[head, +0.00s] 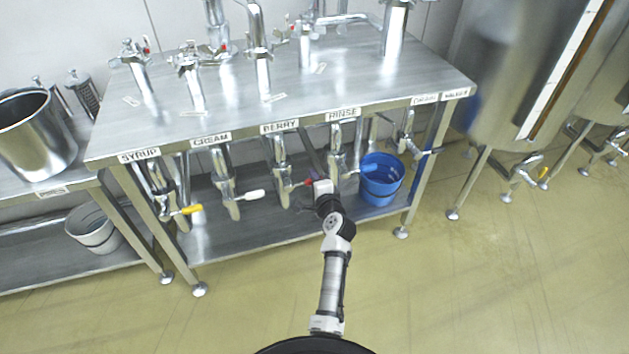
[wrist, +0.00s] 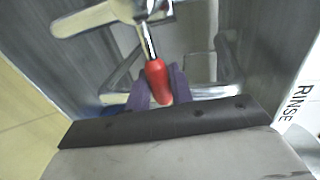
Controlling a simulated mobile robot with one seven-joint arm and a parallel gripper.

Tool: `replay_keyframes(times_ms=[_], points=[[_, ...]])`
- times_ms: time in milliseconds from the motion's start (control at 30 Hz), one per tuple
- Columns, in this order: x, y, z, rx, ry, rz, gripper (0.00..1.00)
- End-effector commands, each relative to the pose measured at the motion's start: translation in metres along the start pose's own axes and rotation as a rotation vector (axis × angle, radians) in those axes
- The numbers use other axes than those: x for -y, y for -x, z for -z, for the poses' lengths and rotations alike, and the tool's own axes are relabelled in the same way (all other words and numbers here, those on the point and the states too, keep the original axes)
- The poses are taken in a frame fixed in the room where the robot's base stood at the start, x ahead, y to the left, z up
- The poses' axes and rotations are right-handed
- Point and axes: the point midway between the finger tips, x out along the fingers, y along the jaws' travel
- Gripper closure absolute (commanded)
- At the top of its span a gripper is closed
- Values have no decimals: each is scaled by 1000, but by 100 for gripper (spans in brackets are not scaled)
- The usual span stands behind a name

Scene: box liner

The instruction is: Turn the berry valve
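The berry valve (head: 282,172) hangs under the table edge below the BERRY label (head: 279,127). Its red handle (head: 298,184) points right toward my gripper (head: 313,181). In the wrist view the red handle (wrist: 157,80) lies between the two purple fingers of my gripper (wrist: 160,86), one on each side of it. The handle's tip reaches down close to the dark gripper body. I cannot tell whether the fingers press on the handle or stand just apart from it.
The cream valve with a white handle (head: 254,195) is to the left, and the syrup valve with a yellow handle (head: 187,210) farther left. The rinse valve (head: 337,150) and a blue bucket (head: 381,187) are close on the right. The floor in front is clear.

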Motion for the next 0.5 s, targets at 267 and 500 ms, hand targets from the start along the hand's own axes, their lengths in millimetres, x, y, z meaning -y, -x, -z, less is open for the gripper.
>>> replay_keyframes(times_ms=[267, 500], points=[[0, 0, 0, 0, 2, -1, 61], [-1, 7, 0, -1, 2, -1, 61]])
